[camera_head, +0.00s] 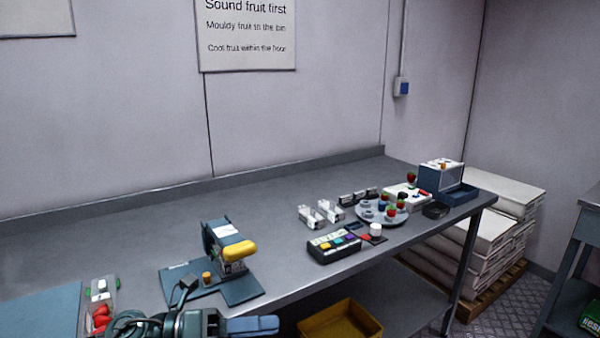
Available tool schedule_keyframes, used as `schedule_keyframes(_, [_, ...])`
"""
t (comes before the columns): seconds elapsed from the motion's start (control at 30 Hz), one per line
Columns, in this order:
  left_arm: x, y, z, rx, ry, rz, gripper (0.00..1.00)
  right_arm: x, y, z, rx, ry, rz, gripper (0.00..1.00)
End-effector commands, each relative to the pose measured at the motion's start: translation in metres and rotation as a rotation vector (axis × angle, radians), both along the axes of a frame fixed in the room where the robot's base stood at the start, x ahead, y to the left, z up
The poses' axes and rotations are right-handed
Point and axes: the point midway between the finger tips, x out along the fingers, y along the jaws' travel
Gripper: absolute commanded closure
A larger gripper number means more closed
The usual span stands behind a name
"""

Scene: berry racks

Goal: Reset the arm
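My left gripper (252,326) shows at the bottom edge, left of centre, in front of the grey bench (125,232). Its blue-grey finger part points right, and cables loop over the wrist. The lower part is cut off by the frame, so I cannot tell how far its fingers are apart. I see nothing held in it. It is in front of a dark device with a yellow handle (239,250) on a blue-grey base plate. My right gripper is not in view.
A container of red fruit (101,319) is at the lower left. A button box (334,247), white punnets (321,213), a round plate (370,214) with berries and a blue-based machine (442,178) stand further right. A yellow bin (341,319) is below. The bench's back left is clear.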

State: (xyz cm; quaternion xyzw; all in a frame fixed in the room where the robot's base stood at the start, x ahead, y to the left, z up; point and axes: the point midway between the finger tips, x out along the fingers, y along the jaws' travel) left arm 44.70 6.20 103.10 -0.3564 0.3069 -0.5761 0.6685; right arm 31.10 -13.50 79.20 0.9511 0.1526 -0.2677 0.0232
Motion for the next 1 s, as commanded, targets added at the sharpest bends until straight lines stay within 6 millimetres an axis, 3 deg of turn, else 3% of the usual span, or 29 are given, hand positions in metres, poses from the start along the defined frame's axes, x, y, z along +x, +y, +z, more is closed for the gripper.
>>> schedule_keyframes(0.07, [-0.005, -0.006, 0.002, -0.239, 0.216, 0.116, 0.6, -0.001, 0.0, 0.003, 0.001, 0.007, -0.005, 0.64])
schedule_keyframes(0.13, [-0.003, 0.001, -0.004, -0.432, 0.42, 0.238, 0.6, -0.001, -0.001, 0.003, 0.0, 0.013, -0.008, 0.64])
schedule_keyframes(0.23, [-0.001, 0.022, -0.031, -0.677, 0.739, 0.433, 0.6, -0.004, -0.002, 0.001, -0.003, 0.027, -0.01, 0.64])
schedule_keyframes(0.37, [-0.019, 0.054, -0.097, -0.944, 1.188, 0.712, 0.6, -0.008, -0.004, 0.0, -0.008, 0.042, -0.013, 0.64])
schedule_keyframes(0.5, [-0.069, 0.076, -0.174, -1.133, 1.622, 0.988, 0.6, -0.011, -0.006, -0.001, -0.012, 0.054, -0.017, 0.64])
schedule_keyframes(0.6, [-0.105, 0.081, -0.209, -1.201, 1.83, 1.121, 0.6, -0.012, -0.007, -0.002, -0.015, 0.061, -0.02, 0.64])
schedule_keyframes(0.7, [-0.13, 0.082, -0.228, -1.236, 1.96, 1.201, 0.6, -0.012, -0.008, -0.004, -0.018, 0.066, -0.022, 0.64])
schedule_keyframes(0.8, [-0.142, 0.082, -0.237, -1.248, 2.02, 1.238, 0.6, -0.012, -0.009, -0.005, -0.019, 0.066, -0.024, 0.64])
schedule_keyframes(1.0, [-0.144, 0.082, -0.239, -1.25, 2.032, 1.245, 0.6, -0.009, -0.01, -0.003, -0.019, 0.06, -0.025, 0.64])
